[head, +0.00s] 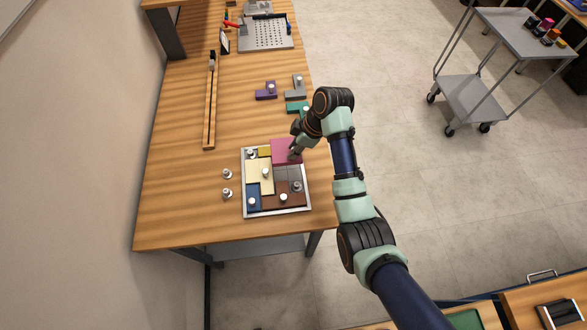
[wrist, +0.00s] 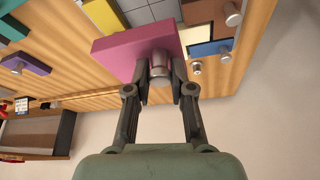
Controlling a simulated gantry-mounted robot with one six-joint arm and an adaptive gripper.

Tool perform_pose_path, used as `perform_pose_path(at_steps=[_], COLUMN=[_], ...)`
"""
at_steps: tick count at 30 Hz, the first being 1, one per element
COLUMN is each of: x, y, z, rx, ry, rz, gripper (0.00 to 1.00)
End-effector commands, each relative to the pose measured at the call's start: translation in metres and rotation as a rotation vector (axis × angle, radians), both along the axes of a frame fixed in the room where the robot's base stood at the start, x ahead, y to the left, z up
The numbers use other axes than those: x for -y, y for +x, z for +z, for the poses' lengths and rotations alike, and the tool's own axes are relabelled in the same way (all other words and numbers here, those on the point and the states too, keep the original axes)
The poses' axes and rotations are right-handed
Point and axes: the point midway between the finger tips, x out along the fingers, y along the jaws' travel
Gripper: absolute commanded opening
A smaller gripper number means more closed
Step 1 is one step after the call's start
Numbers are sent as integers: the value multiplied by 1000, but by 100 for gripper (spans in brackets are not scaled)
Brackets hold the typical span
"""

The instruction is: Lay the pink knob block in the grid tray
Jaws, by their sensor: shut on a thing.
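The pink knob block (head: 284,147) is over the far right corner of the grid tray (head: 245,180) in the head view. My gripper (head: 293,154) is shut on its metal knob. In the wrist view the pink block (wrist: 120,52) hangs from the fingers (wrist: 160,84), which clasp the knob (wrist: 159,68) from both sides. The block overlaps the tray's far rim in the head view and looks raised above the tray; the exact gap cannot be told. Part of the tray's right side and the bare grid cells (wrist: 150,12) show beyond the block in the wrist view.
The tray holds yellow (head: 264,151), cream (head: 253,178), blue (head: 253,203) and brown (head: 272,191) blocks. Two loose metal knobs (head: 227,174) stand left of the tray. A long wooden rail (head: 210,105) lies at left.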

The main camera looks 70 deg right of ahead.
Motion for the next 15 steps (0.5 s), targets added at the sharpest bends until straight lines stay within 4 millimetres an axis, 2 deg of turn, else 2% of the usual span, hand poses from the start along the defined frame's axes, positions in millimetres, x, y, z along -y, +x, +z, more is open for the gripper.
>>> perform_pose_path(at_steps=[1,3,6,15], x=[-1,0,0,0], y=[-1,0,0,0], z=[-18,-37,-56,-73], rx=[-3,-3,-1,0], ry=[4,3,1,0], rz=[0,-1,0,-1], gripper=[0,0,0,0])
